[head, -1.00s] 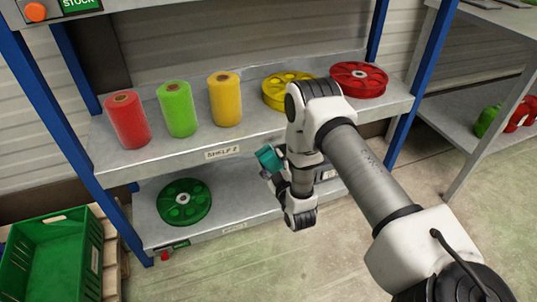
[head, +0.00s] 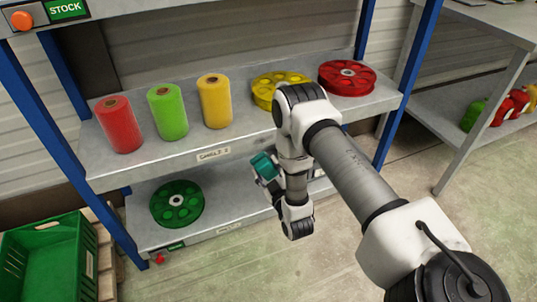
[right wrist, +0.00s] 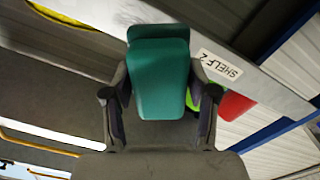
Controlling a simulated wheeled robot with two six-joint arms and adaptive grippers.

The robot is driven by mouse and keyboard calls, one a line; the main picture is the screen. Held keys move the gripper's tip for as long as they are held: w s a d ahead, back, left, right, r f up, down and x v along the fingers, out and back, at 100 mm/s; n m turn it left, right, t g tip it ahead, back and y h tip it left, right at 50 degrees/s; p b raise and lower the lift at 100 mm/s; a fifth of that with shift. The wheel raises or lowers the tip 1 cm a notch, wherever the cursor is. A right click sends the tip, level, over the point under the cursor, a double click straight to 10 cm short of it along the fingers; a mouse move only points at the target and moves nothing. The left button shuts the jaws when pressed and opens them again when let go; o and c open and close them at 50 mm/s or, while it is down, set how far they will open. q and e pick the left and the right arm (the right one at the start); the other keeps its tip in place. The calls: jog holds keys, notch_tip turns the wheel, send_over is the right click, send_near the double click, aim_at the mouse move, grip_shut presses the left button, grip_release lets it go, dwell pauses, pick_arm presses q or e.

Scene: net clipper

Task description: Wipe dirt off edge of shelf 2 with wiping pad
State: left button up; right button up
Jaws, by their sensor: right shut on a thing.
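My right gripper (head: 267,174) is shut on the teal wiping pad (head: 263,165). In the right wrist view the pad (right wrist: 160,80) sits between both fingers of the gripper (right wrist: 160,103). The front edge of shelf 2 (head: 150,171) runs across the head view, with its label (head: 213,154) left of the pad. The pad is in front of and slightly below this edge; I cannot tell any contact. In the right wrist view the label (right wrist: 219,64) is right of the pad. I cannot make out dirt on the visible edge. My left gripper is not in view.
Shelf 2 holds red (head: 119,125), green (head: 167,112) and yellow (head: 215,101) rolls, plus yellow (head: 272,90) and red (head: 347,77) reels. A green reel (head: 177,204) lies on the lower shelf. Blue posts (head: 408,80) flank the rack. A green crate (head: 48,262) stands at left.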

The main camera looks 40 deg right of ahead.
aim_at(253, 143)
jog(key=shift+b+x, duration=0.75)
jog(key=shift+x, duration=2.8)
jog(key=shift+b+x, duration=0.35)
jog(key=shift+x, duration=0.7)
